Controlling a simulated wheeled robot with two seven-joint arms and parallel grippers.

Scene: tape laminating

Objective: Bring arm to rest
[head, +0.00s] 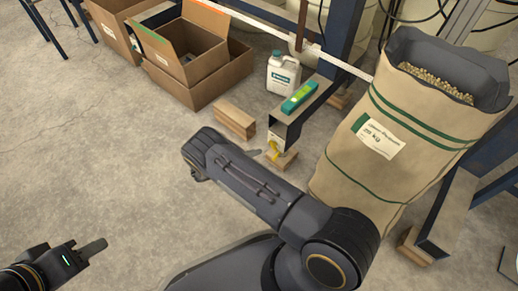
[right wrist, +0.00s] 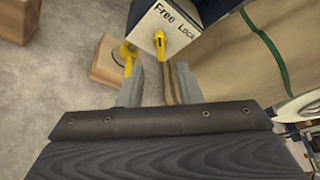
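My right arm reaches across the middle of the head view toward a metal beam end (head: 276,130) with a yellow lever (head: 273,149). In the right wrist view, my right gripper (right wrist: 160,72) is open, its two grey fingers apart with nothing clearly held between them. Just beyond the fingertips is a white end plate (right wrist: 178,22) marked "Free Lock", with a yellow knob (right wrist: 159,42) on it. Another yellow part (right wrist: 128,54) shows beside the left finger. My left gripper (head: 92,248) is at the lower left, over bare floor; its finger gap is unclear.
A large sack of pellets (head: 345,175) stands right of my right arm. A wooden block (head: 234,119), a white jug (head: 283,74) and open cardboard boxes (head: 190,50) are behind. A green-topped item (head: 299,97) lies on the beam. The floor at left is clear.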

